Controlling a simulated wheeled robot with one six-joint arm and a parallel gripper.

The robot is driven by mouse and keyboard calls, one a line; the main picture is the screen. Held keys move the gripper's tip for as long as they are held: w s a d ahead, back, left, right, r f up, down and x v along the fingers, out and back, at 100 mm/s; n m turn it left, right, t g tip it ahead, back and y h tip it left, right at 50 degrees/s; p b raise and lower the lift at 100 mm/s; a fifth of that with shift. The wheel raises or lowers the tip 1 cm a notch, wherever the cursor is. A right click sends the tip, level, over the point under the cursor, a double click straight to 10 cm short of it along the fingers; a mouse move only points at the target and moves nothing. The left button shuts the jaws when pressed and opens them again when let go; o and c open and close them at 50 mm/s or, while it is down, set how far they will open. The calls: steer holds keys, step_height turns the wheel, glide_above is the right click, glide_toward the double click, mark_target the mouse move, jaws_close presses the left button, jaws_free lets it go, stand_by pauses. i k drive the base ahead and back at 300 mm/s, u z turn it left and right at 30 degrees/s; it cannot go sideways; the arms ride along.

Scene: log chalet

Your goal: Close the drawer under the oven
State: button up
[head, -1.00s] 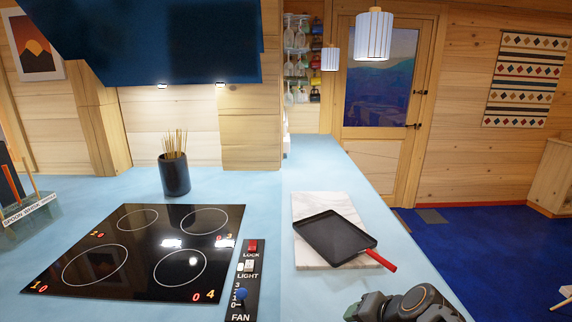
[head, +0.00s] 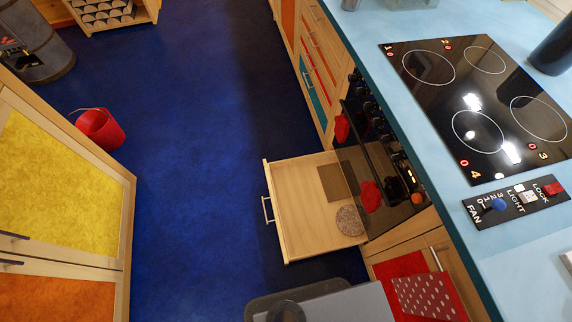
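The drawer (head: 285,222) under the oven stands pulled out over the blue floor, to the left in the head view. It is light wood with a bar handle (head: 267,209) on its front. Inside lie a round speckled item (head: 350,220) and a flat brownish item (head: 331,183). The oven (head: 385,165) is black, with red things on its front, and sits in the counter above the drawer. My gripper is not in view; grey and dark parts at the bottom edge look like my own body.
The blue floor (head: 190,190) left of the drawer is clear. A red bucket (head: 100,128) stands by the yellow-fronted cabinet (head: 58,185) at left. A red dotted towel (head: 422,297) hangs right of the drawer. The blue counter (head: 440,200) with the cooktop (head: 485,105) runs along the right.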

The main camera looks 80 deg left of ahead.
mark_target(305, 220)
steer(key=u, duration=0.8)
steer(key=k, duration=1.05)
steer(key=u, duration=1.15)
steer(key=i, duration=0.65)
steer(key=u, duration=0.5)
steer(key=k, duration=0.5)
steer(key=u, duration=0.75)
steer(key=i, duration=0.4)
steer(key=u, duration=0.55)
